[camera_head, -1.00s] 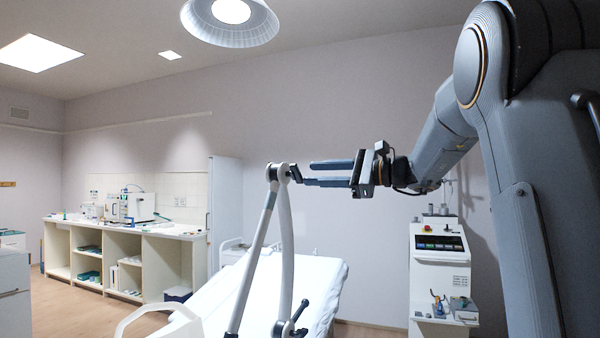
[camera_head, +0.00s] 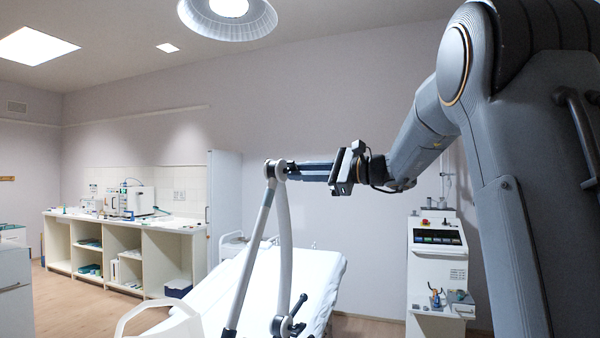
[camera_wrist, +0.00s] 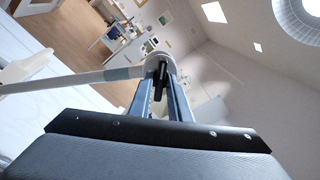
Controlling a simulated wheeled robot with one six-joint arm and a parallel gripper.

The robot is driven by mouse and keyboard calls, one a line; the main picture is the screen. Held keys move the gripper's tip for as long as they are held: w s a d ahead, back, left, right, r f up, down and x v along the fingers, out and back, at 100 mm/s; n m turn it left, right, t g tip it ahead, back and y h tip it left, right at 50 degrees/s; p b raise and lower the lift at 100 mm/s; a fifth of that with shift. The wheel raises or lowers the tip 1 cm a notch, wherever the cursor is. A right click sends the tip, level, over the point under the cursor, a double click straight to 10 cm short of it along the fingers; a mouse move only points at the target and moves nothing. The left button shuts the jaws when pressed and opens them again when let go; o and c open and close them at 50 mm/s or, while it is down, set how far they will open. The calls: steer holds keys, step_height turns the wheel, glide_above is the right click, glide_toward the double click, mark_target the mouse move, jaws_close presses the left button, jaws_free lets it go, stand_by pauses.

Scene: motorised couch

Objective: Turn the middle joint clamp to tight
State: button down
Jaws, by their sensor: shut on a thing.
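The middle joint clamp (camera_head: 276,170) is the light grey elbow at the top of a two-tube support arm (camera_head: 255,245). It also shows at the upper middle of the wrist view (camera_wrist: 166,62). Its small black lever (camera_wrist: 161,76) lies between the two blue fingers of my gripper (camera_wrist: 160,88). In the head view my gripper (camera_head: 292,171) reaches in from the right, with its fingers level at the elbow. The fingers are shut on the lever. In the head view the fingers hide most of the lever.
A lower joint with a black lever (camera_head: 290,323) sits on the support arm near the bed (camera_head: 320,262). A control cabinet (camera_head: 437,262) stands at the right. A ceiling lamp (camera_head: 228,15) hangs above. A counter (camera_head: 120,225) is far left. Air around the elbow is mostly free.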

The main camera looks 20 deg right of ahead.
steer(key=shift+d+f+n+b, duration=0.15)
steer(key=shift+n+b, duration=0.35)
steer(key=shift+b, duration=0.55)
steer(key=n+b, duration=0.7)
steer(key=b, duration=0.7)
steer(key=shift+w+d+n, duration=0.1)
steer(key=shift+n, duration=0.2)
steer(key=shift+n+b, duration=0.3)
steer(key=shift+b, duration=0.05)
steer(key=c, duration=2)
jaws_free()
steer(key=o, duration=0.3)
steer(key=shift+d, duration=0.2)
steer(key=shift+o, duration=0.3)
steer(key=shift+a, duration=0.15)
